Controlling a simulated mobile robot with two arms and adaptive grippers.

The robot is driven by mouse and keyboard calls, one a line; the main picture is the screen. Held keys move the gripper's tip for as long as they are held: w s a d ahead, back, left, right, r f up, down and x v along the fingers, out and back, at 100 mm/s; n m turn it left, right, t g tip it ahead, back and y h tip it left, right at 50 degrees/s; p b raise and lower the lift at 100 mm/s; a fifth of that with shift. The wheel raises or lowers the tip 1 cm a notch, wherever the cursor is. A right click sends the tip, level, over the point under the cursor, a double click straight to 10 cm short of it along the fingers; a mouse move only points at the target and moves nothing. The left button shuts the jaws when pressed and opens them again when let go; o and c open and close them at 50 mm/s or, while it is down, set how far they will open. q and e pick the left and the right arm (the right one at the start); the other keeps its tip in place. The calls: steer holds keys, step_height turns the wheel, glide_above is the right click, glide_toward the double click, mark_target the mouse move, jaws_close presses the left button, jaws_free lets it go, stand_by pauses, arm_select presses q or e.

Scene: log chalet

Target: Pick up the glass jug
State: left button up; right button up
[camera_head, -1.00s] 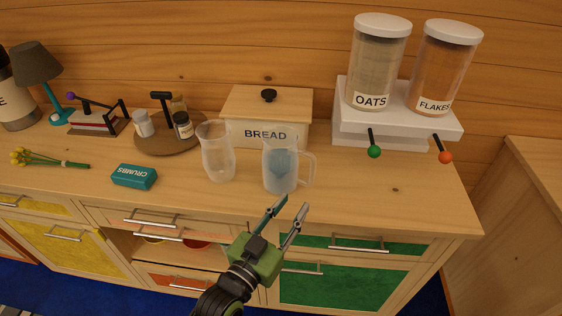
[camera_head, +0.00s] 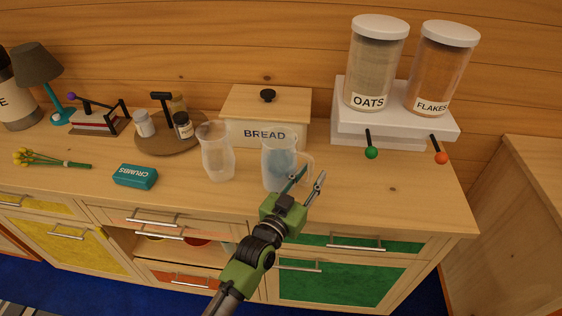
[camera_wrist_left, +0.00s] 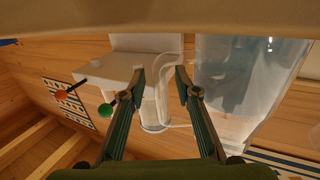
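The clear glass jug (camera_head: 277,165) with a side handle (camera_head: 309,166) stands upright on the wooden counter, in front of the bread box. Its inside looks bluish. My left gripper (camera_head: 311,175) is open, its fingertips close to the handle on the right side of the jug. In the left wrist view the jug (camera_wrist_left: 235,82) fills the upper right. Its pale handle shows between the spread fingers of the left gripper (camera_wrist_left: 160,74); I cannot tell whether they touch it. My right gripper is out of view.
A clear handleless glass vessel (camera_head: 216,155) stands left of the jug. The bread box (camera_head: 267,104) is behind. A white dispenser stand (camera_head: 345,127) with oats and flakes canisters is at the back right. A teal crumbs box (camera_head: 135,176) lies left. The counter right of the jug is clear.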

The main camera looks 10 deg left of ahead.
arm_select(q)
steer(key=c, duration=0.8)
jaws_close()
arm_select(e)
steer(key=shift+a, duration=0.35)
